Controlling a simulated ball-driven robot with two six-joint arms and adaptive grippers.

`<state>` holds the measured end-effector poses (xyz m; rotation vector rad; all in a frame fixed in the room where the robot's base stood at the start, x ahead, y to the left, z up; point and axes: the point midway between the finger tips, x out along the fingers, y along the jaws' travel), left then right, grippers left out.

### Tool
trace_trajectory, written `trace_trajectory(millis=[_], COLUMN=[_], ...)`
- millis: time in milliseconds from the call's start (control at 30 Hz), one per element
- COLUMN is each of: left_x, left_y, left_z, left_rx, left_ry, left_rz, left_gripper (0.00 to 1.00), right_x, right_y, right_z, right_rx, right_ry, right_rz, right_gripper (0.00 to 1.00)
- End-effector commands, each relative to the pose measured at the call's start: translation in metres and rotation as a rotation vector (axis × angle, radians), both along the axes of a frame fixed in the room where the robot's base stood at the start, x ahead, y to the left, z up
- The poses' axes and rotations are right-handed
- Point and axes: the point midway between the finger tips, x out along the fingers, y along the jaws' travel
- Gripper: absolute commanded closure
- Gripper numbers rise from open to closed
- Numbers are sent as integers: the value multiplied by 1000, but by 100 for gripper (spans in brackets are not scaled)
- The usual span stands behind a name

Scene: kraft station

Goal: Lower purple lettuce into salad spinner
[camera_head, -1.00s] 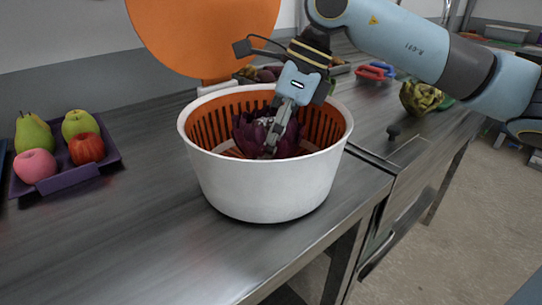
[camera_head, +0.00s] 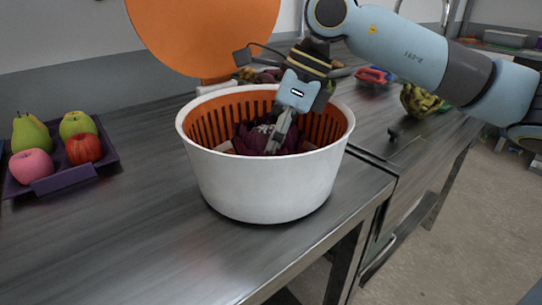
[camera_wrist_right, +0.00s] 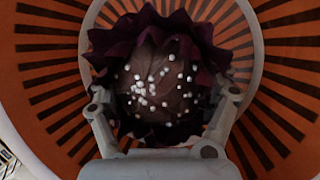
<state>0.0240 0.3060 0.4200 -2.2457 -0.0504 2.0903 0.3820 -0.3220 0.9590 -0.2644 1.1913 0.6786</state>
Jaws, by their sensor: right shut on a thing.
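The salad spinner (camera_head: 262,190) is a white bowl with a slotted orange basket inside; its orange lid (camera_head: 205,38) stands tilted up behind it. The purple lettuce (camera_head: 250,140) is inside the basket, its lower part hidden by the bowl's front rim. My right gripper (camera_head: 276,146) reaches down into the basket from above and is shut on the lettuce. In the right wrist view the lettuce (camera_wrist_right: 160,70) sits between the two fingers, with white specks on its face and orange slotted walls around it. My left gripper is not in view.
A purple tray (camera_head: 62,180) with several fruits sits at the left. More produce (camera_head: 420,102) and a red and blue item (camera_head: 374,76) lie behind at the right. The counter's front edge runs close to the spinner. The counter between tray and spinner is clear.

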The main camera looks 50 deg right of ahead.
Motion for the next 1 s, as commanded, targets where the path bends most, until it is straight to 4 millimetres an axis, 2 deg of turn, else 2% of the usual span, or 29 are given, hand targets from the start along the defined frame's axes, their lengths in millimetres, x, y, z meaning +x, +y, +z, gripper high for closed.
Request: trace_trajectory(millis=[767, 800, 933, 1000], left_x=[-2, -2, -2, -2], left_y=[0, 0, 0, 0], left_z=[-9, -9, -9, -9], left_rx=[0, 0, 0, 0], left_ry=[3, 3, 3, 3], left_rz=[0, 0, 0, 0], left_gripper=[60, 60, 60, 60], right_x=[0, 0, 0, 0], right_y=[0, 0, 0, 0], right_z=[-9, -9, -9, -9], right_rx=[0, 0, 0, 0], right_ry=[0, 0, 0, 0], right_rz=[0, 0, 0, 0], right_gripper=[56, 20, 3, 0])
